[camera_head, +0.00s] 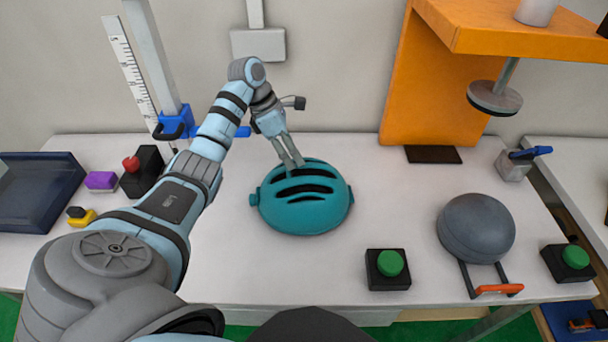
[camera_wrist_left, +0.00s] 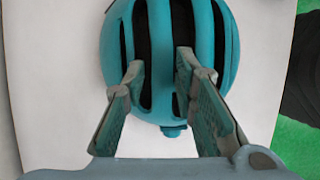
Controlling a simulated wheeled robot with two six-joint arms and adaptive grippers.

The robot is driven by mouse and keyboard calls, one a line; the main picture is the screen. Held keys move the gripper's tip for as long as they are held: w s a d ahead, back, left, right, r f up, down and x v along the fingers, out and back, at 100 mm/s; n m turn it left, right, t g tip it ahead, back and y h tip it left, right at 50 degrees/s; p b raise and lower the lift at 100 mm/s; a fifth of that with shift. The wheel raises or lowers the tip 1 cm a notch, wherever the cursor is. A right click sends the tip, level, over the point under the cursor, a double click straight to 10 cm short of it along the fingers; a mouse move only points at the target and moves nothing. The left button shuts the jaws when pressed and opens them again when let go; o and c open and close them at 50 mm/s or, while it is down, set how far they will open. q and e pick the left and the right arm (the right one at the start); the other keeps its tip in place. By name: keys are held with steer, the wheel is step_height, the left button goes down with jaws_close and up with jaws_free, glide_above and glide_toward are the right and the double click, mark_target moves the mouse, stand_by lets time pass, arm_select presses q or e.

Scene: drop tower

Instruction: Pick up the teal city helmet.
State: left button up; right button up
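The teal city helmet (camera_head: 305,213) lies dome up, with long dark vents, on the white table, in the middle of the head view. In the left wrist view the helmet (camera_wrist_left: 220,45) fills the upper middle. My left gripper (camera_head: 291,163) reaches down to the helmet's far side from above. In the left wrist view the fingers of the left gripper (camera_wrist_left: 160,65) stand apart with a visible gap, their tips over the helmet's near end by the vents. Whether the tips touch the shell is unclear. My right gripper is not in view.
A grey dome (camera_head: 476,228) with an orange handle and a green button box (camera_head: 388,268) stand to the right. An orange tower (camera_head: 440,80) with a hanging grey disc (camera_head: 495,97) rises behind. A ruler post (camera_head: 150,60) stands back left. White table is clear around the helmet.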

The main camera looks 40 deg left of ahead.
arm_select(q)
steer(key=x, duration=0.4)
steer(key=shift+d, duration=0.15)
jaws_close()
